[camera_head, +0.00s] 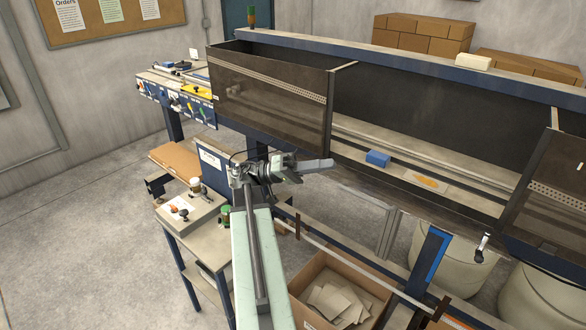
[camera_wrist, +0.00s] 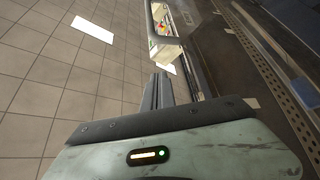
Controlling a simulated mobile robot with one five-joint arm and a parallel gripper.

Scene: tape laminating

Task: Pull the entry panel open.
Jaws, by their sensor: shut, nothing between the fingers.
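A dark tinted panel (camera_head: 270,98) with a light perforated strip stands at the left of the long machine's front. A second dark panel (camera_head: 560,185) with a similar strip is at the right; which one is the entry panel I cannot tell. My gripper (camera_head: 328,165) is shut and empty, near the lower right corner of the left panel in the head view. In the wrist view my gripper's fingers (camera_wrist: 158,90) lie together, with a dark perforated surface (camera_wrist: 270,75) to their right. I cannot tell whether the gripper touches the panel.
Between the panels the machine is open, with a blue block (camera_head: 378,159) and an orange piece (camera_head: 426,181) inside. A small table (camera_head: 190,235) stands at left and an open cardboard box (camera_head: 335,290) below. Bare floor (camera_head: 90,220) lies at far left.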

